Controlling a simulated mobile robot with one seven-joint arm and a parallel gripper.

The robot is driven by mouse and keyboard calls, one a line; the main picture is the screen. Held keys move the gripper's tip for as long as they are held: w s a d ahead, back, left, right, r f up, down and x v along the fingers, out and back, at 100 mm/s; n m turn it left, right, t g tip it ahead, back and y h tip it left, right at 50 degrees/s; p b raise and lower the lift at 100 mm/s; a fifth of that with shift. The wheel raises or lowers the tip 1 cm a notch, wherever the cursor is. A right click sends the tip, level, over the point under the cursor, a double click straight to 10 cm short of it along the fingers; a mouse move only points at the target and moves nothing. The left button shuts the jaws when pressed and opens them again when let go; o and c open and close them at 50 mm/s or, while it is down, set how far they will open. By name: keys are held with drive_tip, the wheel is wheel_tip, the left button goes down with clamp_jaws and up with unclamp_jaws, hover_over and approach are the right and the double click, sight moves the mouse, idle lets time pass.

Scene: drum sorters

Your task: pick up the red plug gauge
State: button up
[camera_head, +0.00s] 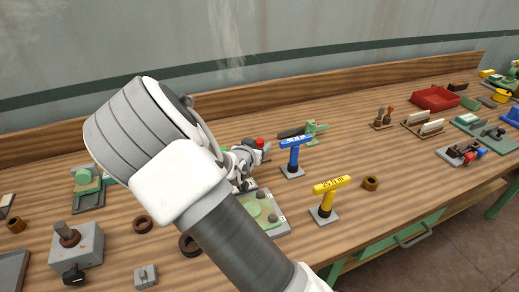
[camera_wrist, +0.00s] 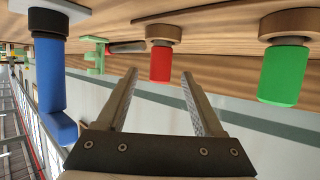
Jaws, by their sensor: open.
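The red plug gauge (camera_wrist: 160,62) shows in the wrist view as a short red cylinder with a brown ring at one end, and this view looks upside down. It lies between the lines of my two fingers, beyond their tips, with no contact visible. My gripper (camera_wrist: 158,74) is open and empty. In the head view a small red end (camera_head: 260,142) shows just beyond my gripper (camera_head: 262,153); my arm and gripper hide much of that spot.
A green cylinder (camera_wrist: 283,72) and a blue T-handled gauge (camera_wrist: 50,80) flank the red one in the wrist view. In the head view the blue gauge (camera_head: 295,143) and a yellow T-handled gauge (camera_head: 328,187) stand close by on the wooden bench (camera_head: 390,190). A wall backs it.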

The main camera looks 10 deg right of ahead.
drive_tip(key=shift+x, duration=1.45)
clamp_jaws()
